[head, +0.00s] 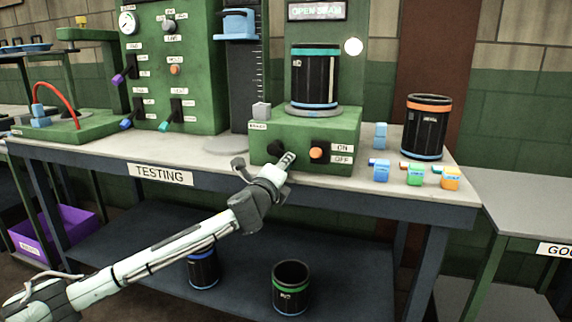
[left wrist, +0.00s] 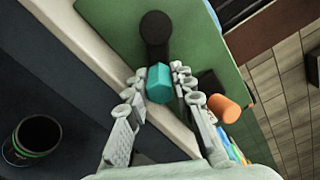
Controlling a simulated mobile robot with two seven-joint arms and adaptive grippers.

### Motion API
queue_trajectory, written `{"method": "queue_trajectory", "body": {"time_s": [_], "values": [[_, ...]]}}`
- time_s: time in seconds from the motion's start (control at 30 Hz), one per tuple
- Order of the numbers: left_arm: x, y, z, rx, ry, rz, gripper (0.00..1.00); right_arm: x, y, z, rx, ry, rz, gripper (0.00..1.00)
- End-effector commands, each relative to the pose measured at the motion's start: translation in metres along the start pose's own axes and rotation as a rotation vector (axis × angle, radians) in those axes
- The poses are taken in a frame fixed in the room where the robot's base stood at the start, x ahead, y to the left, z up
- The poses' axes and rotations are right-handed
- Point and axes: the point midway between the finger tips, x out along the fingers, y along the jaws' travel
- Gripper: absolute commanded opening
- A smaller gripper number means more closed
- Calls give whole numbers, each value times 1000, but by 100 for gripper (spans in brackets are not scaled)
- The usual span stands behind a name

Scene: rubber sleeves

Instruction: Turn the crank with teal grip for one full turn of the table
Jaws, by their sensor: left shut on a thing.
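The crank is on the front of the green machine base (head: 340,135), with a black arm (left wrist: 155,35) and a teal grip (left wrist: 159,84). My left gripper (head: 286,162) is at the crank, and its fingers are shut on the teal grip from both sides in the left wrist view. In the head view the gripper hides the grip and only a dark part of the crank (head: 275,148) shows. The round grey table (head: 313,112) on top of the base carries an upright black sleeve (head: 314,78) with a teal upper band and blue lower band. My right gripper is not in view.
An orange knob (head: 317,153) beside the ON and OFF labels is close right of the crank. Small coloured blocks (head: 414,176) and an orange-banded sleeve (head: 428,128) stand right on the bench. Two sleeves (head: 290,290) stand on the lower shelf. The bench front left of the crank is mostly clear.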

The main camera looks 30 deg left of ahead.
Motion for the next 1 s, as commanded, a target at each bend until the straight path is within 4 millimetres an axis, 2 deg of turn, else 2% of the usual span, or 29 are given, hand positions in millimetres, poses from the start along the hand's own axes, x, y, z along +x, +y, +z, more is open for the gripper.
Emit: {"method": "queue_trajectory", "body": {"time_s": [0.5,0.53,0.67,1.0], "values": [[1,1,3,18,-6,1,0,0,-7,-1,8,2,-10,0],[1,1,3,18,-6,1,27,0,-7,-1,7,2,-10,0],[1,1,3,18,-6,1,43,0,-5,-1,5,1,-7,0],[0,1,1,17,-2,1,45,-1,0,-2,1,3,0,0]]}}
